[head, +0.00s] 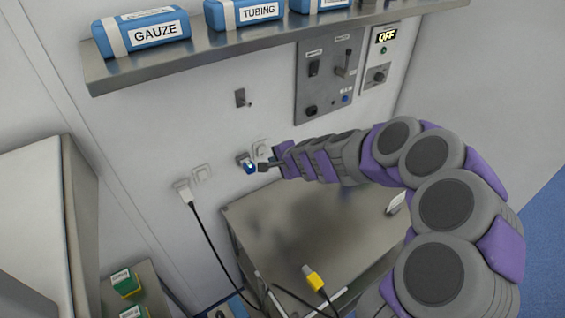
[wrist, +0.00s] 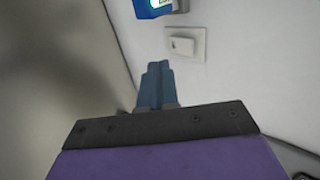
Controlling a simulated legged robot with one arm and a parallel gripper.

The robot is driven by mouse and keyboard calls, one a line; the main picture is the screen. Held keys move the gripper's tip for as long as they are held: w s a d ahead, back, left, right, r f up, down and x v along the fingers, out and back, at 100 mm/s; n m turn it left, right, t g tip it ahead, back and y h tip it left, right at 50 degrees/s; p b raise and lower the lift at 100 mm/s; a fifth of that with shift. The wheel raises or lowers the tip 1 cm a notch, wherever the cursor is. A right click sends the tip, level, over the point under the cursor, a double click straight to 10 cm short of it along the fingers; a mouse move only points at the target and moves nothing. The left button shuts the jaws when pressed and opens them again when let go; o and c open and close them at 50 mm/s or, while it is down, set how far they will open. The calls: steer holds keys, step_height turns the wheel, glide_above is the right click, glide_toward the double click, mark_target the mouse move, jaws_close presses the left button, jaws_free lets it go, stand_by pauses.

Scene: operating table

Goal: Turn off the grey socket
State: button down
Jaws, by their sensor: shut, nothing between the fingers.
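My gripper (head: 264,167) is at the wall, its fingers shut and empty beside a small blue block with a lit spot (head: 250,166). In the wrist view my shut fingers (wrist: 158,75) point at the wall, just below a pale rocker switch on a square plate (wrist: 184,44). A gap shows between fingertips and switch. In the head view a pale switch plate (head: 261,149) sits up and right of the block. A grey socket edge (head: 242,157) shows behind the block, mostly hidden.
A white plug (head: 184,191) with a black cable is left, beside another pale switch (head: 202,174). A shelf (head: 200,52) and a control panel (head: 328,75) are above.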

mark_target(262, 147)
steer(key=shift+w+a+f, duration=0.1)
steer(key=shift+w+a, duration=0.65)
steer(key=shift+w, duration=0.35)
steer(key=shift+w+a+f, duration=0.1)
steer(key=shift+w+a, duration=0.65)
steer(key=shift+w, duration=0.35)
steer(key=shift+r+p, duration=0.2)
steer(key=shift+p, duration=0.5)
steer(key=shift+w+p, duration=0.15)
steer(key=shift+p, duration=0.25)
steer(key=shift+f, duration=0.2)
steer(key=shift+r, duration=0.15)
steer(key=shift+r+p, duration=0.45)
steer(key=shift+r, duration=0.3)
